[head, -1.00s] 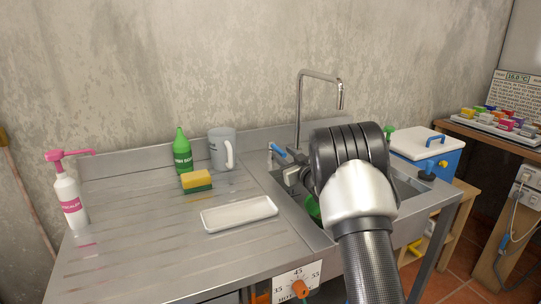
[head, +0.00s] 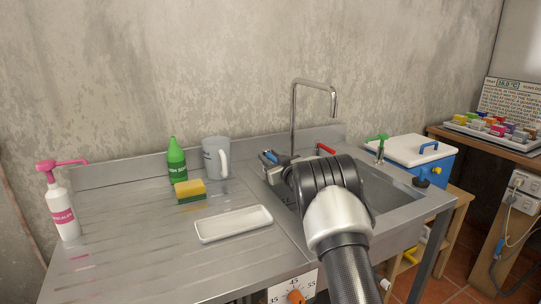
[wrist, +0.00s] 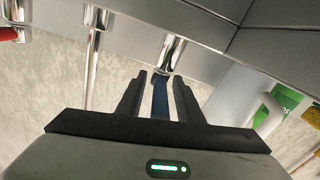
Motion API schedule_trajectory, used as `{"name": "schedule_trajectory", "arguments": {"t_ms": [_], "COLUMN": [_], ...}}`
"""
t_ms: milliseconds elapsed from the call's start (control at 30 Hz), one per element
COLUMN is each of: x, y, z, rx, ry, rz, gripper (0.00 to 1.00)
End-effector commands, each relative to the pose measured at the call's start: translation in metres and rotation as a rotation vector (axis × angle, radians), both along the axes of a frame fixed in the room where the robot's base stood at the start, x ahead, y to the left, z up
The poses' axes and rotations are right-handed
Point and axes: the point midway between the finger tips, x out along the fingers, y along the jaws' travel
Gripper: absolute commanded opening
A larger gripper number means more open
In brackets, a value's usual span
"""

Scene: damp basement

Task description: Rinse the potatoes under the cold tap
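The blue tap lever (head: 271,156) is at the back left of the sink (head: 400,197). In the wrist view the blue lever (wrist: 160,98) lies between the two fingers of my gripper (wrist: 160,90), with narrow gaps on both sides; my gripper is open around it. The red tap lever (head: 326,148) is to the right of the blue one; it also shows at the wrist view's left edge (wrist: 8,34). The tall chrome spout (head: 293,115) arches over the sink; no water is visible. My arm hides much of the basin, and no potatoes are visible.
On the drainer stand a pink-topped pump bottle (head: 63,208), a green bottle (head: 176,162), a sponge (head: 190,191), a grey jug (head: 214,158) and a white tray (head: 233,224). A green-handled fitting (head: 379,146) and a blue-and-white box (head: 425,152) are at the right.

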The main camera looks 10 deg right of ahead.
Motion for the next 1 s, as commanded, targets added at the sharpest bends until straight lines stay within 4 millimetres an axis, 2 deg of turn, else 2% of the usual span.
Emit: {"name": "schedule_trajectory", "arguments": {"t_ms": [133,233,267,1000], "x": [-0.0002,-0.0002,-0.0002,0.0001], "y": [-0.0001,-0.0002,-0.0002,0.0002], "z": [-0.0002,-0.0002,-0.0003,0.0046], "rx": [0.000,0.000,0.000,-0.021], "ry": [0.000,0.000,0.000,0.066], "rz": [0.000,0.000,0.000,0.001], "gripper": [0.32,0.15,0.13,0.13]}}
